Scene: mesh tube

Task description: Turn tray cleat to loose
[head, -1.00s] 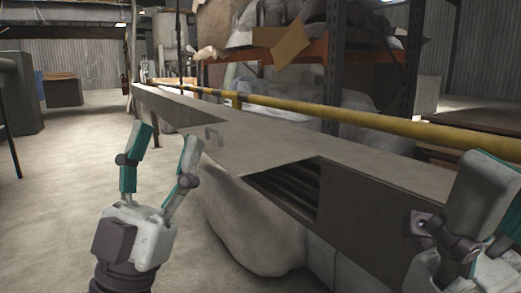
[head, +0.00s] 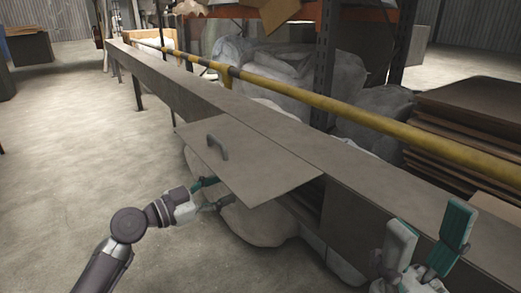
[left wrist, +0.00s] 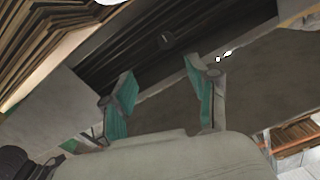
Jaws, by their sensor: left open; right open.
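The long grey metal tray (head: 345,178) runs diagonally through the head view. A flat lid plate with a small grey handle (head: 217,146) lies across it and overhangs its near side. My left gripper (head: 219,193) is open and empty at the overhanging edge of the lid. In the left wrist view its two teal fingers (left wrist: 158,72) point at a dark ribbed opening. A small dark fitting (left wrist: 166,40) there may be the cleat; its turn cannot be told. No cleat shows in the head view. My right gripper (head: 430,232) is open and empty at the near right.
A yellow rail (head: 330,103) runs along the far side of the tray. Pale wrapped sacks (head: 250,222) lie under the tray. Stacked brown boards (head: 470,125) stand at the right, and a rack post behind. The floor at the left is clear.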

